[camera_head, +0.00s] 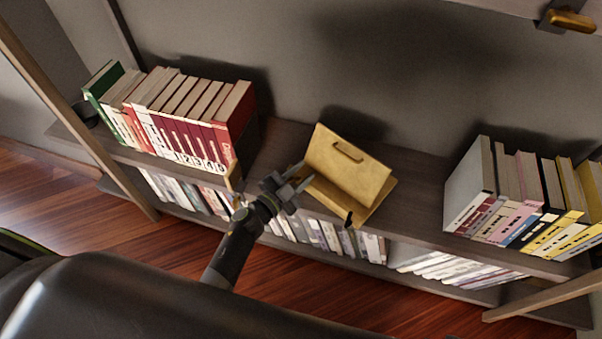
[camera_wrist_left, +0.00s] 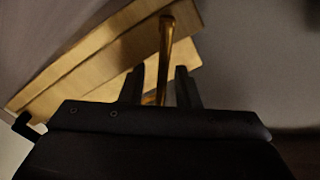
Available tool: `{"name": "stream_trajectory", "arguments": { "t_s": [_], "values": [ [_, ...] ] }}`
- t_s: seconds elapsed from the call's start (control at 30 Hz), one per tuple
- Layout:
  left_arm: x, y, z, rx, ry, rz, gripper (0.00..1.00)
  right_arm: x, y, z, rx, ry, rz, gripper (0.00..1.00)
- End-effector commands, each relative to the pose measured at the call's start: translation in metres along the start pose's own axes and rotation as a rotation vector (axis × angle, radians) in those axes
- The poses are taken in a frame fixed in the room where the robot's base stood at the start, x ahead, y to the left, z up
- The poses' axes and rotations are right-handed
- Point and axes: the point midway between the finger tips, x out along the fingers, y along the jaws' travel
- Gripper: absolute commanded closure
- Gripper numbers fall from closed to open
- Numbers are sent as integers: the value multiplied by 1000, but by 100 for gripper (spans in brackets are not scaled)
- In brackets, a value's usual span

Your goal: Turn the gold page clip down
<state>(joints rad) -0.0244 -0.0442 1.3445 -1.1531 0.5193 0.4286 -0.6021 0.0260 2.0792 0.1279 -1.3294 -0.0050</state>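A gold book stand (camera_head: 348,172) with a tilted back plate stands on the shelf; it fills the upper left of the left wrist view (camera_wrist_left: 110,62). The gold page clip (camera_wrist_left: 165,55) appears there as a slim upright bar with a rounded top, at the stand's near side. In the head view I cannot pick it out by my fingers. My left gripper (camera_head: 297,180) is at the stand's left end. Its two dark fingers (camera_wrist_left: 160,88) are apart, with the clip showing in the gap between them; I cannot tell whether they touch it. My right gripper is not in view.
A black clip (camera_head: 349,219) sits at the stand's front edge. Red and white books (camera_head: 185,115) stand left on the shelf, and more books (camera_head: 520,200) stand right. Bare shelf (camera_head: 425,195) lies between the stand and the right books. Lower shelves hold more books.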

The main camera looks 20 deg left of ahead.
Motion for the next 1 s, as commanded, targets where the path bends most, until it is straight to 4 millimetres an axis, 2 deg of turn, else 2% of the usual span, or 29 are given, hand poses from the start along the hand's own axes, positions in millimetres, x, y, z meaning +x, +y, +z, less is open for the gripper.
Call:
{"name": "stream_trajectory", "arguments": {
  "t_s": [0.23, 0.37, 0.47, 0.8, 1.0],
  "values": [
    [-1, 0, 0, 0, -1, 0, 71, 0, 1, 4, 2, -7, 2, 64],
    [-13, 0, 1, -1, -4, 0, 71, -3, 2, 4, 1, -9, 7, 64],
    [-31, -1, 0, 0, -4, 1, 71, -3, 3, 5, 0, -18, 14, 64],
    [-115, 0, 0, 0, -4, 2, 71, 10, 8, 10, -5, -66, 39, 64],
    [-153, 0, 1, 0, -3, 1, 71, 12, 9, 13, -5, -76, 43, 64]
  ]
}}
